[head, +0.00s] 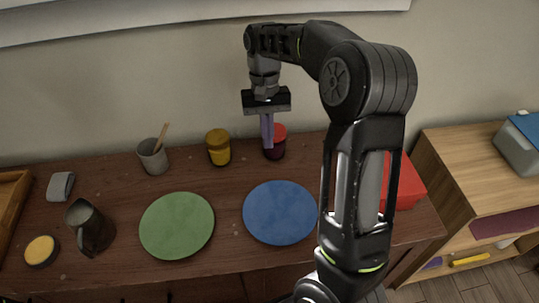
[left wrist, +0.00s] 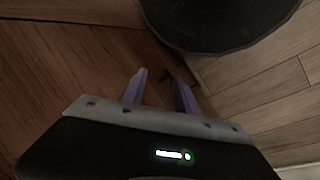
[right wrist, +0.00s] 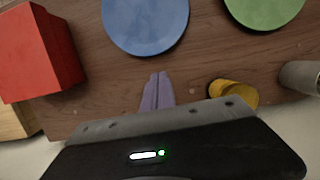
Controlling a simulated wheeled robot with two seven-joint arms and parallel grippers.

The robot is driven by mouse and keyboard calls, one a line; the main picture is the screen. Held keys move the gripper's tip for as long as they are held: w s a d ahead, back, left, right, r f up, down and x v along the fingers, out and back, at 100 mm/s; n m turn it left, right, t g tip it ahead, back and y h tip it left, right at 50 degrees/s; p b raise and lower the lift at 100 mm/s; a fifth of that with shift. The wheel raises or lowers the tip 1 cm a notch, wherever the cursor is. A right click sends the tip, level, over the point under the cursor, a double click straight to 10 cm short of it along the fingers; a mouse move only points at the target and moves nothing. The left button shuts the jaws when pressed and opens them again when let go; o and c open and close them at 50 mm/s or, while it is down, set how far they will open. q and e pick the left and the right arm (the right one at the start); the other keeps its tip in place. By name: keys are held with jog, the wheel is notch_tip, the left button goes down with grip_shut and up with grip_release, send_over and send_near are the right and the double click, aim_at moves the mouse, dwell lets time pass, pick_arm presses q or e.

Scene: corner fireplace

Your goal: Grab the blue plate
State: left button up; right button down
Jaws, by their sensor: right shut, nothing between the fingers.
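The blue plate (head: 281,212) lies flat on the dark wooden cabinet top, right of the green plate (head: 177,225). My right gripper (head: 267,146) points down near the back edge, behind the blue plate and apart from it, in front of a red-lidded jar (head: 277,142). Its purple fingers are together and empty. In the right wrist view the blue plate (right wrist: 145,22) is beyond the shut fingertips (right wrist: 158,76). My left gripper is out of the head view. In the left wrist view its fingers (left wrist: 158,72) are apart with nothing between them.
A yellow jar (head: 218,147) and a cup with a wooden stick (head: 153,157) stand along the back. A dark pitcher (head: 92,228) stands at left. A red box (head: 403,185) is at right, partly behind my right arm. A lighter wooden cabinet (head: 470,165) stands beyond it.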

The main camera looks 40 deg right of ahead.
jog(key=shift+s+a+r, duration=0.1)
jog(key=x, duration=1)
jog(key=shift+p, duration=0.35)
jog(key=shift+s, duration=0.1)
